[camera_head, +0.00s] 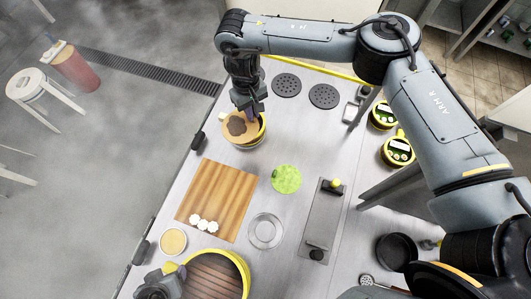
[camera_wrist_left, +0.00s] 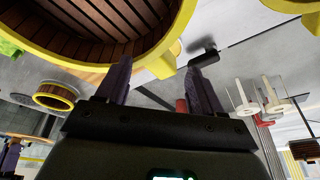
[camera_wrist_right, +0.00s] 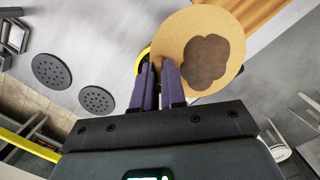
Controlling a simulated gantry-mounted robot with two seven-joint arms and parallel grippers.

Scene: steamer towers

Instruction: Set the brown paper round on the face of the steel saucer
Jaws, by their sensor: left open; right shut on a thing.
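The brown paper round (camera_head: 231,121), a tan disc with a dark brown blotch, is at the far left part of the table, over a yellow-rimmed steamer. My right gripper (camera_head: 252,117) is shut on the round's edge. In the right wrist view the round (camera_wrist_right: 181,28) stands out from between the closed fingers (camera_wrist_right: 159,75). The steel saucer (camera_head: 253,228) lies flat and bare right of the wooden board, well apart from the round. My left gripper (camera_head: 168,271) is at the near left, beside the large steamer; in its wrist view the fingers (camera_wrist_left: 162,85) are apart and empty.
A wooden board (camera_head: 217,190) with several white dumplings, a green round (camera_head: 286,178) and a grey tray (camera_head: 322,225) surround the saucer. The large yellow-rimmed steamer (camera_head: 245,268) stands near. Two black perforated discs (camera_head: 287,85) (camera_head: 324,96) lie at the far end.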

